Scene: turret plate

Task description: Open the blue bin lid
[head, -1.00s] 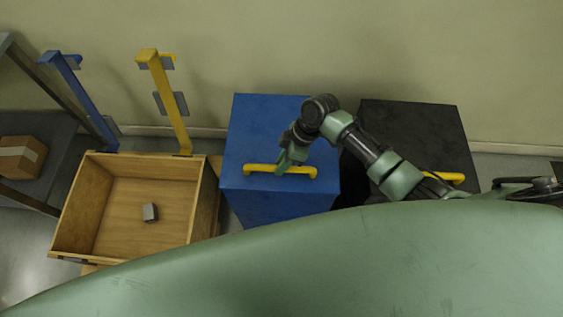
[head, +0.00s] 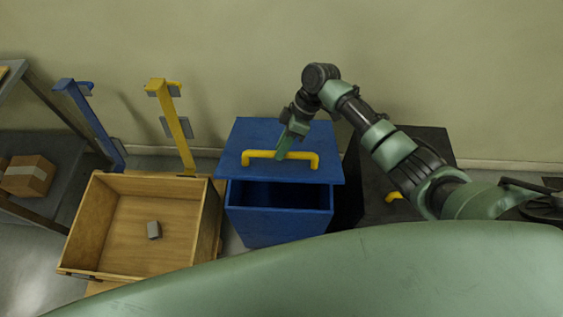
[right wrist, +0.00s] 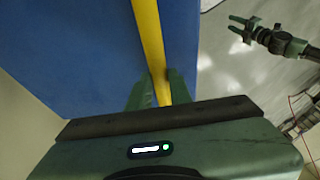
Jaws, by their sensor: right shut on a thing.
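The blue bin (head: 290,225) stands in the middle of the head view. Its blue lid (head: 240,140) is tilted up at the front, and a dark gap shows the inside. A yellow handle (head: 310,155) runs across the lid. My right gripper (head: 281,155) is shut on this handle. In the right wrist view the yellow handle (right wrist: 149,40) passes between the two green fingers (right wrist: 158,92), with the blue lid (right wrist: 75,45) behind it. My left gripper is not in the head view; a green open gripper (right wrist: 245,27) shows at the upper right of the wrist view, apart from the lid.
A black bin (head: 425,145) stands close on the right. A cardboard box (head: 28,175) lies at far left.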

